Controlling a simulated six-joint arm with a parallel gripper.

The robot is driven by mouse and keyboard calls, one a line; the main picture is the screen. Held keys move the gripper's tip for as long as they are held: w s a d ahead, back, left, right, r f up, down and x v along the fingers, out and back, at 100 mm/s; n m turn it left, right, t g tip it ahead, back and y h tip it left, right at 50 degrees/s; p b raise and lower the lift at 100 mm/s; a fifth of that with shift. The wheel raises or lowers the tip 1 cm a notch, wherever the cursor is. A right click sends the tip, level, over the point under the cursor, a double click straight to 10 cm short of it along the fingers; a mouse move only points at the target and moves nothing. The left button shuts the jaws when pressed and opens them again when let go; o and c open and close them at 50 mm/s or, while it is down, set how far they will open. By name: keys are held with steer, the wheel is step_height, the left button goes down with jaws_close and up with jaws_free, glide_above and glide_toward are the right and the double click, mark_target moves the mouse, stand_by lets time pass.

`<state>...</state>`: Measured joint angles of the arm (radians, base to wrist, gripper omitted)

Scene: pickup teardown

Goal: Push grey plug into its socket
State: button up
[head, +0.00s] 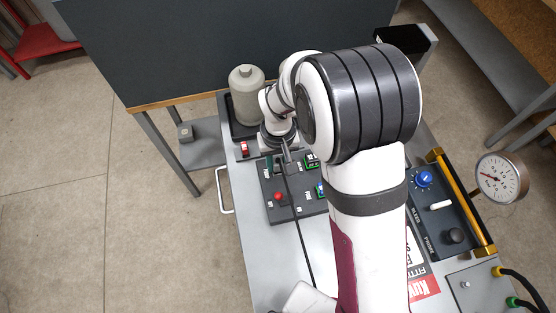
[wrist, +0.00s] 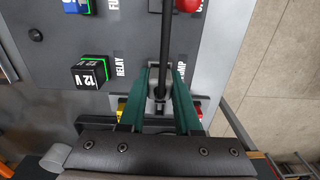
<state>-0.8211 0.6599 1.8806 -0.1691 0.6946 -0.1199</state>
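My gripper (wrist: 161,76) points down at the panel (wrist: 112,30), with its two green fingers on either side of the grey plug (wrist: 160,90). The fingers appear closed against the plug's sides. A black cable (wrist: 165,35) runs from the plug up through the wrist view. The plug sits beside the partly covered "LAMP" label (wrist: 183,72). In the head view my gripper (head: 286,156) is at the far edge of the dark panel (head: 277,213), and the cable (head: 299,225) trails toward the front. The socket is hidden, so I cannot tell how the plug sits in it.
A 12 V relay (wrist: 90,70) stands left of the fingers. A red knob (wrist: 188,4) and a blue fuse (wrist: 76,5) are farther off. In the head view a grey bottle (head: 246,95) stands in a tray, with a small red part (head: 244,149) close by.

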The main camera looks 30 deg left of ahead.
mark_target(279, 159)
steer(key=o, duration=0.4)
steer(key=f, duration=0.3)
steer(key=shift+s, duration=0.2)
steer(key=r, duration=1.7)
steer(key=shift+w+r, duration=0.2)
steer(key=shift+r, duration=0.55)
steer(key=shift+c, duration=0.7)
steer(key=shift+m, duration=0.6)
steer(key=shift+c, duration=1.2)
steer(key=m, duration=0.3)
steer(key=shift+f, duration=0.25)
steer(key=shift+c, duration=1.1)
steer(key=m, duration=0.5)
steer(key=shift+f+m, duration=0.4)
steer(key=shift+c, duration=1.3)
steer(key=m, duration=0.5)
steer(key=shift+f, duration=0.4)
jaws_close()
steer(key=m, duration=0.4)
steer(key=f+m, duration=0.1)
steer(key=m, duration=0.4)
steer(key=shift+f, duration=0.15)
steer(key=m, duration=0.4)
steer(key=shift+f+m, duration=0.35)
steer(key=shift+m, duration=0.05)
steer(key=shift+f+m, duration=0.2)
steer(key=shift+m, duration=0.2)
steer(key=shift+d+f, duration=0.1)
steer(key=shift+f, duration=3.2)
